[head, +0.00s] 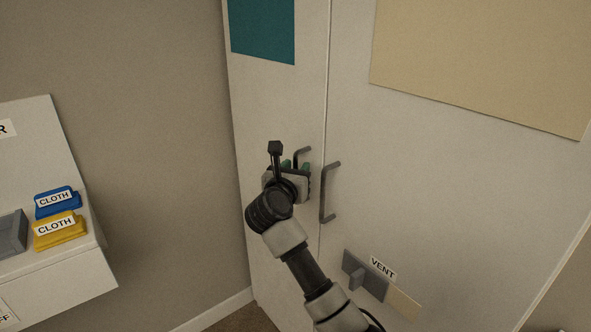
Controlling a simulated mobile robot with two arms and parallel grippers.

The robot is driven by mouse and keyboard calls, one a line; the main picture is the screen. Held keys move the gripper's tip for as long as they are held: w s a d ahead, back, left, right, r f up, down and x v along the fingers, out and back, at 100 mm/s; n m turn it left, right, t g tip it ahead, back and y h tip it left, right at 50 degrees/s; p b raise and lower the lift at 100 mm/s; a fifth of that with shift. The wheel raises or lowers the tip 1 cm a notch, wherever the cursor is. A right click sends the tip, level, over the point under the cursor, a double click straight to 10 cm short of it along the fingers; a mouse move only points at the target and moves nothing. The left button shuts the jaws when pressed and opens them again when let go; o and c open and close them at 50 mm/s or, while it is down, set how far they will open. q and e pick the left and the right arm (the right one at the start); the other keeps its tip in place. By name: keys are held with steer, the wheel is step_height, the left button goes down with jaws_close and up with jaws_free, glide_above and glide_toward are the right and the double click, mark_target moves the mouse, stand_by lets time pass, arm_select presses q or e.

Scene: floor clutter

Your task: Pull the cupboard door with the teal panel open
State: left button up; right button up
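The cupboard door (270,105) with the teal panel (262,30) is the left one of two tall pale doors, and it looks shut, flush with its neighbour. Its dark bar handle (303,151) is near the door's right edge, its lower part hidden by my gripper. My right gripper (296,166) is at this handle, with greenish finger pads apart on either side of the bar. The pads look open, with small gaps to the bar; contact is hard to judge. My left gripper is not in view.
The right door has a beige panel (480,62) and its own handle (325,194) close beside my gripper. A grey fixture labelled VENT (366,277) is low on it. At left, a shelf unit (58,281) holds blue (56,209) and yellow (60,238) CLOTH items.

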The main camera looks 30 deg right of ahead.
jaws_close()
steer(key=shift+a, duration=0.1)
